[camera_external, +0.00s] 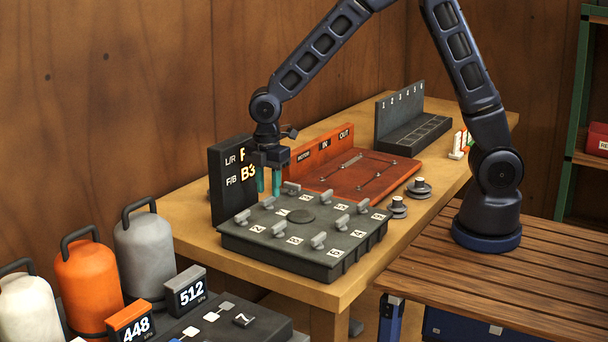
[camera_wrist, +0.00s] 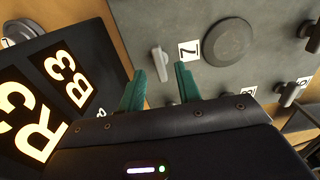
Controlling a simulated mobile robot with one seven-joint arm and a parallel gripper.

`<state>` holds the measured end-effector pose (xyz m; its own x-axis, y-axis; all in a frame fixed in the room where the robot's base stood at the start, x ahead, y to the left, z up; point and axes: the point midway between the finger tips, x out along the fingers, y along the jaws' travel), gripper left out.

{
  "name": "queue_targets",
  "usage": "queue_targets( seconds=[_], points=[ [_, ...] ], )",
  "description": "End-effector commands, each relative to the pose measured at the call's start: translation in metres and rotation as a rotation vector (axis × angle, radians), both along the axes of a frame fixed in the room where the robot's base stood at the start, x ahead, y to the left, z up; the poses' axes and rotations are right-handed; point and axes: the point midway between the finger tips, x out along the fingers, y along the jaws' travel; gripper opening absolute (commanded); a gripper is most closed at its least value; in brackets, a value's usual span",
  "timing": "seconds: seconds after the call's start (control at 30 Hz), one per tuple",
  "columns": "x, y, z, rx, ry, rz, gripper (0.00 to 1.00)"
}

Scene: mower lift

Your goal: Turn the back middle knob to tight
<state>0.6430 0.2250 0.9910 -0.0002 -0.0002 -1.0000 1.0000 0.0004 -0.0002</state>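The dark grey knob panel (camera_external: 300,262) lies on the table with several grey lever knobs, white labels and a round disc (camera_external: 301,215) on top. My gripper (camera_external: 268,194) points down over the panel's rear left edge, close to the knobs there. Its two teal fingers are apart with nothing between them. In the wrist view a grey knob (camera_wrist: 160,62) shows just beyond the gap between the fingertips (camera_wrist: 159,70), beside a white label and the round disc (camera_wrist: 228,42). I cannot tell which knob is the back middle one or which way is tight.
A red board (camera_external: 355,175) lies behind the panel. Round weights (camera_external: 419,188) stand to the right. Gas bottles (camera_external: 88,280) are front left.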

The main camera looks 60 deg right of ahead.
Motion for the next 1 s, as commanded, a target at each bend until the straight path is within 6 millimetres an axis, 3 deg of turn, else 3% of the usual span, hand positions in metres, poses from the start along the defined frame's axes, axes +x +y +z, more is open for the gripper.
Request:
queue_targets(
  seconds=[0.2,0.57,0.73,1.0],
  points=[
    [0.000,0.000,-0.019,0.000,0.001,0.000,0.34],
    [0.000,0.000,-0.022,0.000,0.000,0.000,0.34],
    [0.000,0.000,-0.022,0.000,0.000,0.000,0.00],
    [0.000,0.000,-0.022,0.000,0.000,-0.010,0.00]
  ],
)
